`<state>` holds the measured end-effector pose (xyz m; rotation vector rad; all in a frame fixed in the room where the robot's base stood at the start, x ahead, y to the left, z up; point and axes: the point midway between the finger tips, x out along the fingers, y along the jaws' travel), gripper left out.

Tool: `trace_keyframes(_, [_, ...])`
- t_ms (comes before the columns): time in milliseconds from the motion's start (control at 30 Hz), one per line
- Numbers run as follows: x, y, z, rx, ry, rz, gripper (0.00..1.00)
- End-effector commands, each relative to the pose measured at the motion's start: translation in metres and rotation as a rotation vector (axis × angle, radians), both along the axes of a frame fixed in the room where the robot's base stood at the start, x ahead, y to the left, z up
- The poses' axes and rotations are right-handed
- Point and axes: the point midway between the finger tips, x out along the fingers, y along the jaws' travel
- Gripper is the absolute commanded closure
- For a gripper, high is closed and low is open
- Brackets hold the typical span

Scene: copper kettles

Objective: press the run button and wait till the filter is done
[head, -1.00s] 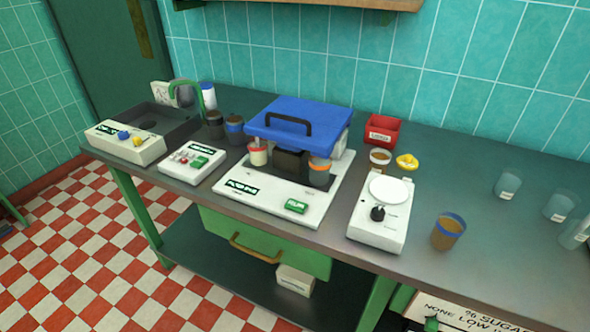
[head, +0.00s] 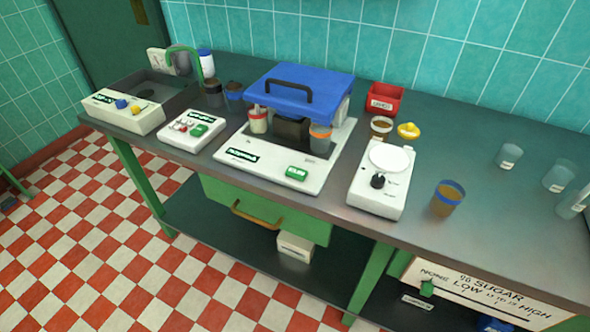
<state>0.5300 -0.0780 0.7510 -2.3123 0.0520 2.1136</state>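A machine with a blue lid (head: 300,94) and a black handle stands in the middle of the bench. Its lid is down over a dark block and cups. On the front of its white base (head: 235,142) is a green button (head: 297,173) with white lettering too small to read surely. A second green button (head: 199,130) sits on a small white control box (head: 176,121) to the left, beside small red and white knobs. I cannot tell from the lettering which is the run button. My gripper is not in view.
A sink unit (head: 127,112) is at the left. A white device with a round plate (head: 390,156), a blue-rimmed brown cup (head: 447,198), a red bin (head: 384,98) and a yellow item (head: 408,131) stand to the right. Clear cups are far right. Checkered floor lies open in front.

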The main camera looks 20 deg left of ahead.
Motion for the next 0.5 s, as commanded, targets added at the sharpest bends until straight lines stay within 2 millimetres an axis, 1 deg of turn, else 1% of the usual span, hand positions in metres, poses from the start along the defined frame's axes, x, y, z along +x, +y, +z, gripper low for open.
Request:
trace_keyframes(33, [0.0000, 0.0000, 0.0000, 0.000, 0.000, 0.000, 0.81])
trace_keyframes(233, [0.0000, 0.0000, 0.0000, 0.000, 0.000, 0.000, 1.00])
trace_keyframes(500, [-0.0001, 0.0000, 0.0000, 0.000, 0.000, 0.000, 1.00])
